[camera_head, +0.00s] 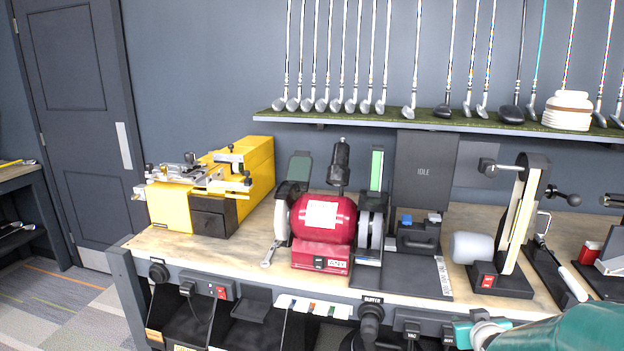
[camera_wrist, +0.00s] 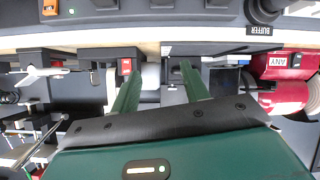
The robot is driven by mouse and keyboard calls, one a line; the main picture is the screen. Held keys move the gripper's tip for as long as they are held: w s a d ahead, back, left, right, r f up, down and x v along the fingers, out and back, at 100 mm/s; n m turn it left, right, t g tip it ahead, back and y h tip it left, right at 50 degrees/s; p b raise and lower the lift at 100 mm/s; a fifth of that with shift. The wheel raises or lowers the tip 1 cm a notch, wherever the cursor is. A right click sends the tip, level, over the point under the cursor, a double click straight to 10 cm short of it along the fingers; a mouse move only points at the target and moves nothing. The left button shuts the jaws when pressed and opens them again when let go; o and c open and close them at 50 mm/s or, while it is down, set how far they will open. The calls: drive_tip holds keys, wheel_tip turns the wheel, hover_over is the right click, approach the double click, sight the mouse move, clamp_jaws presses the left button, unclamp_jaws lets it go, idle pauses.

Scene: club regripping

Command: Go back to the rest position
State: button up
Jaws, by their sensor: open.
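My gripper (camera_wrist: 160,82) shows in the wrist view with its two green fingers spread apart and nothing between them. The wrist view looks upside down towards the workbench (camera_wrist: 120,44), whose front edge crosses the upper part of the picture. In the head view only a teal part of my arm shows at the bottom right corner, in front of the bench; the fingertips are not clearly seen there. No club is held.
A red bench grinder (camera_head: 322,222), a yellow machine (camera_head: 255,165), a dark panel reading IDLE (camera_head: 424,172) and a belt sander (camera_head: 520,215) stand on the bench. Clubs lean above a green shelf (camera_head: 440,122). Clear floor (camera_head: 75,300) lies at left.

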drive_tip(key=s+a+r+g+y, duration=0.1)
drive_tip(key=s+a+r+g, duration=0.2)
drive_tip(key=s+a, duration=0.8)
drive_tip(key=s+a+r+g+y, duration=0.2)
drive_tip(key=s+a+r+g, duration=0.1)
drive_tip(key=s+a+r, duration=0.5)
drive_tip(key=s+a, duration=0.3)
drive_tip(key=s, duration=0.1)
drive_tip(key=shift+s+n, duration=0.3)
